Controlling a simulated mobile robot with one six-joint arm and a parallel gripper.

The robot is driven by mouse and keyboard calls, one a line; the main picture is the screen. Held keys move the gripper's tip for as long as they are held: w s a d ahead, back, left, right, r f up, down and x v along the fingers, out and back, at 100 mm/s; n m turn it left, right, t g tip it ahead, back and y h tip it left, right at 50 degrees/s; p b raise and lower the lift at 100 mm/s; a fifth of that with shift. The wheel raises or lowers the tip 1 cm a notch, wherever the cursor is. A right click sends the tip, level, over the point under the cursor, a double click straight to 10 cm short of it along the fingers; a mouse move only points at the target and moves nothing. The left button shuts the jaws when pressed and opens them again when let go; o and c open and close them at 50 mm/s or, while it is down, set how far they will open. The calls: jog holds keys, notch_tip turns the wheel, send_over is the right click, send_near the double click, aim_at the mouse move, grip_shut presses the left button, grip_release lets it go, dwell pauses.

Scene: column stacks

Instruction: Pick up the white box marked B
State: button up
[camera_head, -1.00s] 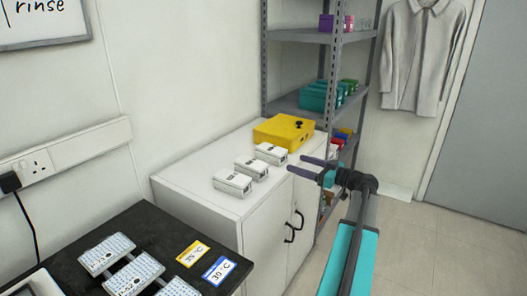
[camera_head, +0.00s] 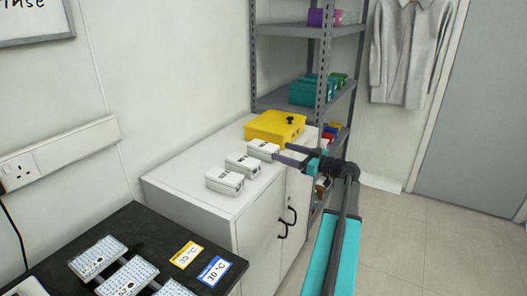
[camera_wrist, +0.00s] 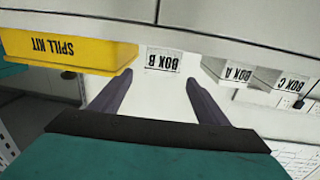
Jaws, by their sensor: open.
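The white box marked B (camera_head: 262,149) stands on the white cabinet, the farthest of three white boxes and beside the yellow case. In the wrist view, which is upside down, its "BOX B" label (camera_wrist: 163,60) faces me between my fingertips. My gripper (camera_head: 282,153) is open at the cabinet's right edge, its fingers pointing left at box B. In the wrist view my gripper (camera_wrist: 160,77) shows empty space between its fingers. Whether the fingertips reach past the box's front face cannot be told.
Box A (camera_head: 243,165) and box C (camera_head: 225,181) stand nearer on the cabinet (camera_head: 185,182). The yellow spill kit (camera_head: 274,127) is close behind box B. A grey shelf rack (camera_head: 285,98) stands beyond. A black bench (camera_head: 140,225) is in front.

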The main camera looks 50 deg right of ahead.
aim_at(264, 145)
jog(key=shift+w+a, duration=0.2)
jog(key=shift+w, duration=1.1)
jog(key=shift+w+a, duration=0.2)
jog(key=shift+w, duration=1.05)
jog(key=shift+w, duration=0.1)
jog(key=shift+w+a+p, duration=0.2)
jog(key=shift+w+p, duration=0.05)
jog(key=shift+w, duration=0.6)
jog(key=shift+w+a+p, duration=0.2)
jog(key=shift+w+p, duration=0.1)
jog(key=shift+w, duration=0.5)
jog(key=shift+w+a+p, duration=0.2)
jog(key=shift+w+p, duration=0.05)
jog(key=shift+w, duration=0.6)
jog(key=c, duration=1.3)
jog(key=shift+r, duration=0.15)
